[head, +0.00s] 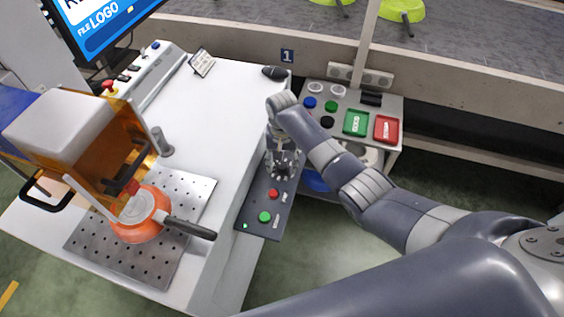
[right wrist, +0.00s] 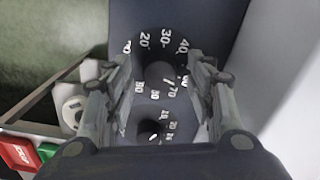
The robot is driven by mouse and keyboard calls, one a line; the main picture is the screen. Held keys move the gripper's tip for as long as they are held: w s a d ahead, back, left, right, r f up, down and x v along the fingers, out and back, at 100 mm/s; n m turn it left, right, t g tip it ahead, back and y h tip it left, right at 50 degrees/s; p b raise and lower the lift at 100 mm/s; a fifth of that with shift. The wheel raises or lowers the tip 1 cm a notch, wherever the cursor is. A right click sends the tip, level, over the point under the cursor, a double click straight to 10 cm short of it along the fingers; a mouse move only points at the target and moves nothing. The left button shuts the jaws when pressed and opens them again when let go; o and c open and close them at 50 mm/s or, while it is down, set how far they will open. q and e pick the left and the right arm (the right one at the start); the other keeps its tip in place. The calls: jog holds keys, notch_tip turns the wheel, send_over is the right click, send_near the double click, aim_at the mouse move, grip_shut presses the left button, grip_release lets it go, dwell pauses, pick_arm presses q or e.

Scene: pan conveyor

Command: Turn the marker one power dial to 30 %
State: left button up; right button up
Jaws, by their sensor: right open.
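My right gripper (head: 283,168) is over the far end of a dark control panel (head: 252,207) at the white table's right edge. In the right wrist view its two fingers (right wrist: 160,85) are open, one on each side of a large black dial (right wrist: 160,72) with white numbers. The numbers 20, 30, 40 and 70 can be read; a short white line lies near the 70. The fingers partly cover the scale; whether they touch the knob I cannot tell. A smaller black dial (right wrist: 152,130) sits below it. No label tells which is the power dial. My left gripper is out of view.
The panel also has a red button (head: 273,194) and a green button (head: 265,216). An orange pan (head: 139,222) lies on a perforated plate (head: 190,215) at left. A grey stand with red and green trays (head: 387,128) is beyond my right arm.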

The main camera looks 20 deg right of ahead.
jog(key=shift+f, duration=0.1)
jog(key=c, duration=1.1)
jog(key=shift+o, duration=0.2)
